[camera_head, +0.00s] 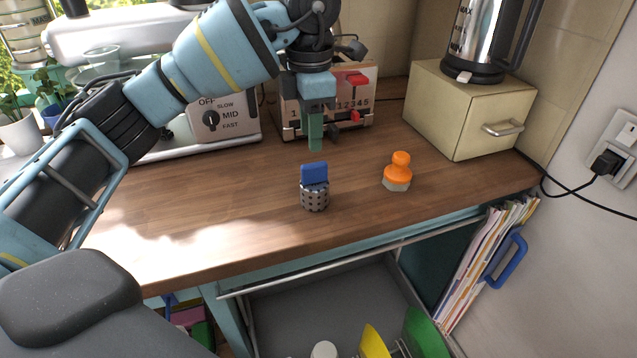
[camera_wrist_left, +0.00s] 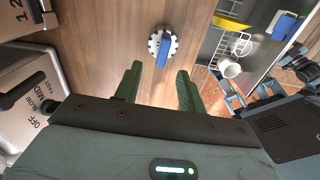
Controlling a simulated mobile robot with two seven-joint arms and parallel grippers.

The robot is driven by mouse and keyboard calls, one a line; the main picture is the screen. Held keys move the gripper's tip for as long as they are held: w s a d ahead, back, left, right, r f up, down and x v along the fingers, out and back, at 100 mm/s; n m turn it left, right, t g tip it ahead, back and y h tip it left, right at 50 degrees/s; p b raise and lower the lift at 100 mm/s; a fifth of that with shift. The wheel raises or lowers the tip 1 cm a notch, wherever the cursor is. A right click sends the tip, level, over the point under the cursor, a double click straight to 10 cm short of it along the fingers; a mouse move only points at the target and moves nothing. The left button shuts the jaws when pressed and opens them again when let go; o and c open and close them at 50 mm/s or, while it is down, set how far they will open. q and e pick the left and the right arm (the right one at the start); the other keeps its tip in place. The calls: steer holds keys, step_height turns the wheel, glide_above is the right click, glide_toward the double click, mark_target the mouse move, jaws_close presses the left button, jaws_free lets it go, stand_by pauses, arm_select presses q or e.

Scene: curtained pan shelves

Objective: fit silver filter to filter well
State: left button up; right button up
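The silver filter (camera_head: 314,197) is a perforated silver cylinder with a blue handle on top. It stands upright on the wooden counter near its front edge. In the left wrist view it shows from above (camera_wrist_left: 153,45), beyond the fingertips. My left gripper (camera_head: 316,146) hangs above the counter, behind the filter in the head view. Its green fingers are parted and empty in the left wrist view (camera_wrist_left: 160,72), and they do not touch the filter. I cannot make out a filter well in either view. My right gripper is not in view.
An orange-topped piece with a grey base (camera_head: 400,168) stands right of the filter. A toaster (camera_head: 290,118), a dial appliance (camera_head: 240,122) and a cream box (camera_head: 440,115) with a kettle (camera_head: 485,40) stand behind. An open grey tub (camera_head: 330,300) lies below the counter front, with dishes in it.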

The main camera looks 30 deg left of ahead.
mark_target(314, 164)
arm_select(q)
steer(key=shift+f, duration=1.2)
steer(key=shift+d+f, duration=0.1)
steer(key=shift+f, duration=0.45)
step_height(314, 164, down, 4)
steer(key=shift+d+f, duration=0.1)
steer(key=shift+d, duration=0.05)
jaws_close()
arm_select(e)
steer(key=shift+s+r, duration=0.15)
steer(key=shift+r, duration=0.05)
